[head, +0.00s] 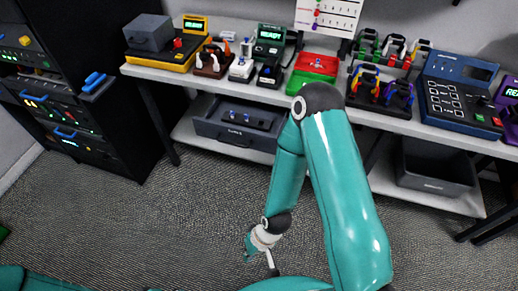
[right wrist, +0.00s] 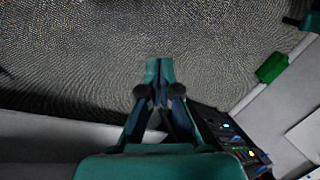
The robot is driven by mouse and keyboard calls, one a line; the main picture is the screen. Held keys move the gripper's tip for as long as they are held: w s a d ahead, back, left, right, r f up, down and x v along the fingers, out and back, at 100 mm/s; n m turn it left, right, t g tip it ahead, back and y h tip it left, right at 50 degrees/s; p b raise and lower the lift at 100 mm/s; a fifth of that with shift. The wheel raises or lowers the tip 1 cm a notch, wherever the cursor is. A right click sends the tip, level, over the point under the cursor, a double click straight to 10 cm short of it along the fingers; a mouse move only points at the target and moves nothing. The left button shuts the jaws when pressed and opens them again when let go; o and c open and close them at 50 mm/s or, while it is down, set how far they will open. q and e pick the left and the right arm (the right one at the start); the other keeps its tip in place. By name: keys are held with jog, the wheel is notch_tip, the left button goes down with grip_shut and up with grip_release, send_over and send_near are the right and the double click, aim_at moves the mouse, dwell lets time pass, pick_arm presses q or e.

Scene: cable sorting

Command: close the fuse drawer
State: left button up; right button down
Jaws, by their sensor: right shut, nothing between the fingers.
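I cannot tell for certain which part is the fuse drawer. A black rack (head: 120,130) at the left has panels with blue handles and small lights; one blue handle (head: 95,80) sticks out at its right side. A dark open drawer-like box (head: 205,128) with small items in it sits on the lower shelf under the table. My right gripper (head: 273,268) hangs low over the floor, apart from both. In the right wrist view the fingers of this gripper (right wrist: 160,72) are together and empty. My left gripper is out of view.
A white table (head: 215,85) along the back carries several devices, including a yellow one (head: 181,60) and a blue one (head: 458,85). An empty dark bin (head: 435,185) stands on the lower shelf at right. Grey carpet (head: 180,210) in front is clear.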

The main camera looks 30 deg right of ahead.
pick_arm(q)
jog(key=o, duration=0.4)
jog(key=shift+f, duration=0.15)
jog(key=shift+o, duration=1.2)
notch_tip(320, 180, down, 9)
jog(key=b, duration=0.9)
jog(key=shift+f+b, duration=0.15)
jog(key=shift+b, duration=0.15)
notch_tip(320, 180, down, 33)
jog(key=b, duration=3.3)
pick_arm(e)
jog(key=n+t+h+p, duration=0.5)
jog(key=n+t+p, duration=0.6)
jog(key=n+t, duration=0.7)
send_near(255, 143)
jog(key=s+a+r+n, duration=0.1)
jog(key=a, duration=0.2)
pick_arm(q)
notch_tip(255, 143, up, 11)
pick_arm(e)
jog(key=shift+g+h, duration=0.3)
jog(key=shift+w+d+f, duration=0.1)
jog(key=shift+w+d, duration=0.45)
jog(key=shift+w, duration=0.65)
jog(key=shift+w+d, duration=0.55)
jog(key=shift+w, duration=0.65)
jog(key=shift+w+d+f, duration=0.1)
jog(key=shift+w+d, duration=0.4)
jog(key=shift+w, duration=0.75)
